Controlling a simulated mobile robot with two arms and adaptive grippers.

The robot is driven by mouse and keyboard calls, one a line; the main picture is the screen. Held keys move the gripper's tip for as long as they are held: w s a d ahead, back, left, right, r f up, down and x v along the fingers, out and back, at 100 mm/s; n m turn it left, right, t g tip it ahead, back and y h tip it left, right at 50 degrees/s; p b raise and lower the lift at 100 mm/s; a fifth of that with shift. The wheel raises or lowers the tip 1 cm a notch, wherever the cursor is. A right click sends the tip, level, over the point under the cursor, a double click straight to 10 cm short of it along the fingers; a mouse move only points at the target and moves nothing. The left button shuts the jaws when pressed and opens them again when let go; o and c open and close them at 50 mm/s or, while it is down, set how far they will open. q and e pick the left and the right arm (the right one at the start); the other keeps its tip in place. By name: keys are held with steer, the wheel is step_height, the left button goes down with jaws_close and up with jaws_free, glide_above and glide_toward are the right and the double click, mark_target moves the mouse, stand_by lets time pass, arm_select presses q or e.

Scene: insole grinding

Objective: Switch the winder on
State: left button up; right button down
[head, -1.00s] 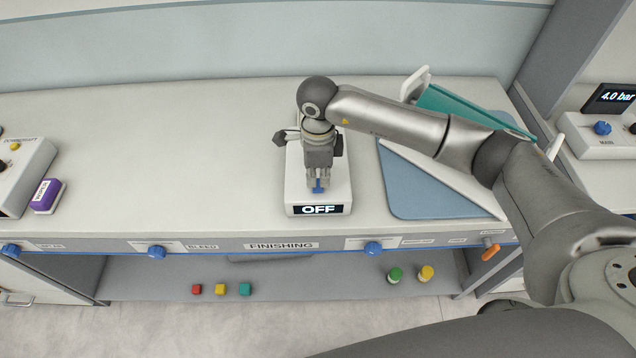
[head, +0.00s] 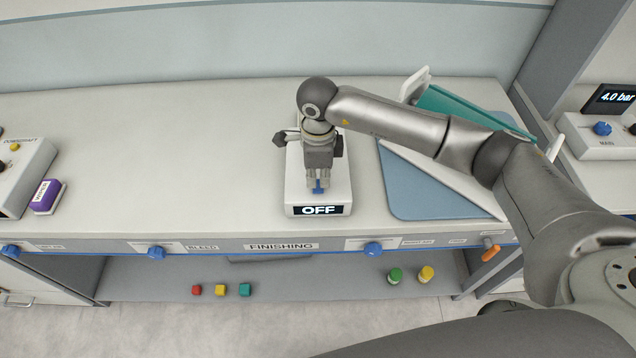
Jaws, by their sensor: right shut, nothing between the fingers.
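A white box (head: 343,197) stands on the bench, with a dark display (head: 319,210) on its front that reads OFF. A small blue control (head: 318,190) sits on its top; I take this box to be the winder's switch box, though no name on it shows. My right gripper (head: 318,183) points down over the box, shut and empty, its fingertips at the blue control. I cannot tell whether they touch it. The gripper and wrist hide much of the box's top and back. My left gripper is not in view.
A blue mat (head: 408,203) with a white and a teal panel (head: 465,108) lies right of the box, under my right arm. A purple block (head: 46,196) and a white control box (head: 30,168) stand at left. The bench between is clear. Blue knobs (head: 373,249) line the front edge.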

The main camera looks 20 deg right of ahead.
mark_target(318, 189)
steer(key=shift+f+b, duration=1.1)
steer(key=shift+f, duration=0.1)
stand_by(0.4)
steer(key=shift+r, duration=0.1)
steer(key=shift+r+p, duration=1.65)
steer(key=shift+r, duration=1.85)
